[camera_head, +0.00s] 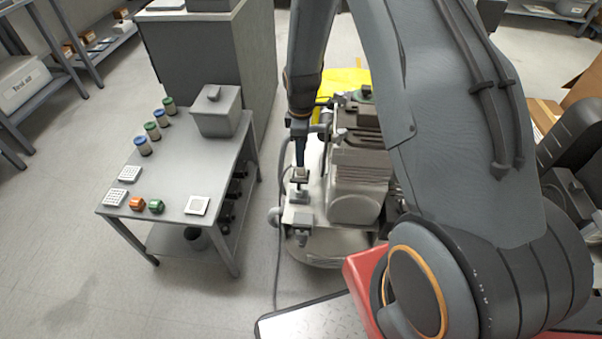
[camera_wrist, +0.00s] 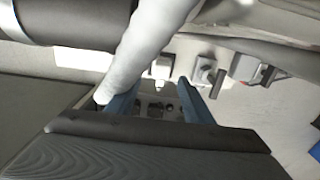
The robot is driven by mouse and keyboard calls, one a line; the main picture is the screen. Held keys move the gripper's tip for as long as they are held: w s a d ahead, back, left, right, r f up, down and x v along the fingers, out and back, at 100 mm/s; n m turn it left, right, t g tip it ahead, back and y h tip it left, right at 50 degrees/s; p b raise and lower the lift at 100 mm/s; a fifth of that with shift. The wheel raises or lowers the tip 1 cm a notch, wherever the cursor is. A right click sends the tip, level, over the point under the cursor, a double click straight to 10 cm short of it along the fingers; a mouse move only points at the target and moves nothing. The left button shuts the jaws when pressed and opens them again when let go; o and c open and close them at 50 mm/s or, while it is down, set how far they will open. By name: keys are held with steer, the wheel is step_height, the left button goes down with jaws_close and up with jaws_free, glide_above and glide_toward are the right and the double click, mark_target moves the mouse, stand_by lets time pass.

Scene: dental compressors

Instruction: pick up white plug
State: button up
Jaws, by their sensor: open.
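My gripper (camera_wrist: 160,82) is open, its two blue fingers apart. In the head view my gripper (camera_head: 300,152) points down beside the compressor (camera_head: 358,170), over its left-hand fittings. In the wrist view a small pale piece (camera_wrist: 161,68), which looks like the white plug, shows between and just beyond the fingertips. I cannot tell whether either finger touches it. In the head view I cannot make the plug out clearly among the fittings below my gripper.
A thick pale hose (camera_wrist: 150,40) crosses the wrist view close to the left finger. A grey fitting (camera_wrist: 204,70) is right of the fingers. A grey table (camera_head: 170,203) with coloured jars, small blocks and a bin (camera_head: 216,112) stands left. Open floor lies at lower left.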

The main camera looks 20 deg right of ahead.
mark_target(301, 170)
step_height(301, 170, down, 7)
steer(key=shift+s+a+r, duration=0.1)
steer(key=shift+s, duration=0.05)
steer(key=shift+c, duration=0.2)
steer(key=c, duration=1)
